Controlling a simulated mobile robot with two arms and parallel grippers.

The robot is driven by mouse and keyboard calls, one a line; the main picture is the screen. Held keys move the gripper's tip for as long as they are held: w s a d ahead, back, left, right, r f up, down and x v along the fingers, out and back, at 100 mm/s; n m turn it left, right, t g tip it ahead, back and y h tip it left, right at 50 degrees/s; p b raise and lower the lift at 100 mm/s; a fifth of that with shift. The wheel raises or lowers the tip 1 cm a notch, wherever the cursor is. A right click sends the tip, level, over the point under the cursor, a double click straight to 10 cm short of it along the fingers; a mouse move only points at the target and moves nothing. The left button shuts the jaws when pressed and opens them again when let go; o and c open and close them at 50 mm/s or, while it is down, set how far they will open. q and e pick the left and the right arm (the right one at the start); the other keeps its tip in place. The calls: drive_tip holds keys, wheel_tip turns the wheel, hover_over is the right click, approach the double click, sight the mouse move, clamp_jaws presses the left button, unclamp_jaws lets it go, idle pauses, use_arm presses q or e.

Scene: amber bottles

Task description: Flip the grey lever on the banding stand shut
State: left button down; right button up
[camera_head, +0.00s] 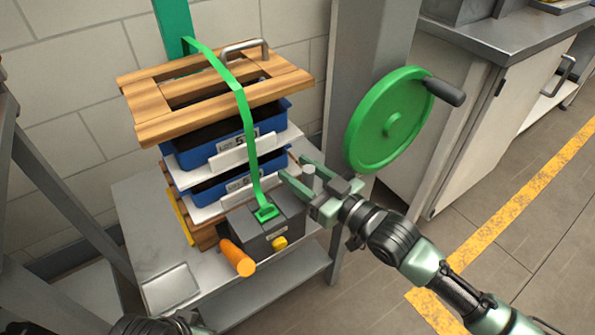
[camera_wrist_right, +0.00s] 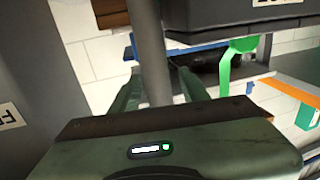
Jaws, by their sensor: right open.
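The banding stand's dark grey box (camera_head: 270,228) sits on the front of a metal table, with a green strap (camera_head: 247,130) running down into it. The grey lever (camera_head: 308,174) shows as a short upright post at the box's right end. My right gripper (camera_head: 295,168) is open, with its green fingers on either side of the lever. In the right wrist view a grey post (camera_wrist_right: 150,50), seemingly the lever, stands between the fingers (camera_wrist_right: 157,88). I cannot tell whether a finger touches it. The lever's base is hidden by the gripper.
An orange handle (camera_head: 237,258) and a yellow knob (camera_head: 279,243) stick out of the box's front. Behind it, blue crates (camera_head: 225,140) are stacked under a wooden frame (camera_head: 155,128). A green handwheel (camera_head: 385,120) stands close beyond my right gripper. The floor at right is clear.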

drive_tip(key=shift+w+a, duration=0.2)
drive_tip(key=shift+a, duration=0.05)
clamp_jaws()
idle(1.4)
